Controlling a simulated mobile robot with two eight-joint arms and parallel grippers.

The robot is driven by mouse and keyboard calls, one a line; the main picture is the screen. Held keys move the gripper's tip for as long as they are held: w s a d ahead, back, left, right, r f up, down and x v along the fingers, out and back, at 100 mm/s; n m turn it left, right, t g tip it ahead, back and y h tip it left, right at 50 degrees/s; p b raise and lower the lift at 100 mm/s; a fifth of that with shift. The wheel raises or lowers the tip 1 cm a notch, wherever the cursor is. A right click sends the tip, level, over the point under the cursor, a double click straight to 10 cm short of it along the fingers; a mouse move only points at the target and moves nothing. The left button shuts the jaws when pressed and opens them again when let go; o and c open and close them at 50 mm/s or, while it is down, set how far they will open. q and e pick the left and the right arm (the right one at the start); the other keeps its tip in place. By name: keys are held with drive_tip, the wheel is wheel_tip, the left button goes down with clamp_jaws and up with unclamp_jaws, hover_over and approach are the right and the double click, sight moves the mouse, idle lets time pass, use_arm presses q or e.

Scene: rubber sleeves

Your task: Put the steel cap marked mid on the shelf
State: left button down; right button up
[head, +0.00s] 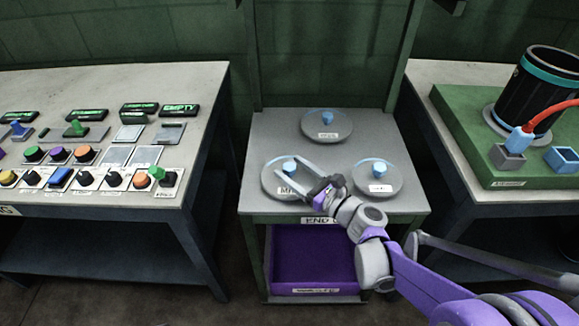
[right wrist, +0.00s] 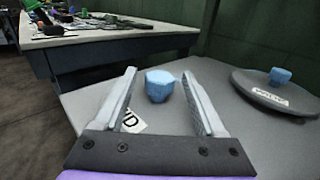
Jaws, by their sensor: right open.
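The cap marked mid (head: 269,184) is a round grey disc with a blue knob (head: 291,166), lying at the left front of the grey stand top (head: 237,205). Its label is partly covered; "MI" shows in the head view and "D" (right wrist: 131,119) in the right wrist view. My right gripper (head: 289,170) is open, with its fingers either side of the blue knob. The knob (right wrist: 160,85) shows between the fingers in the right wrist view, with gaps on both sides. I cannot tell which surface is the shelf. My left gripper is not in view.
Two similar caps lie on the stand, one behind (head: 342,129) and one at right (head: 390,185). A purple labelled tray (head: 315,255) is below. A control-panel table (head: 215,85) is at left. A green board (head: 455,120) with a black cylinder (head: 540,100) is at right.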

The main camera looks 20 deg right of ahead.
drive_tip(key=v, duration=1)
drive_tip(key=shift+s+d+p, duration=0.1)
drive_tip(key=shift+s+p, duration=0.15)
drive_tip(key=shift+p, duration=0.15)
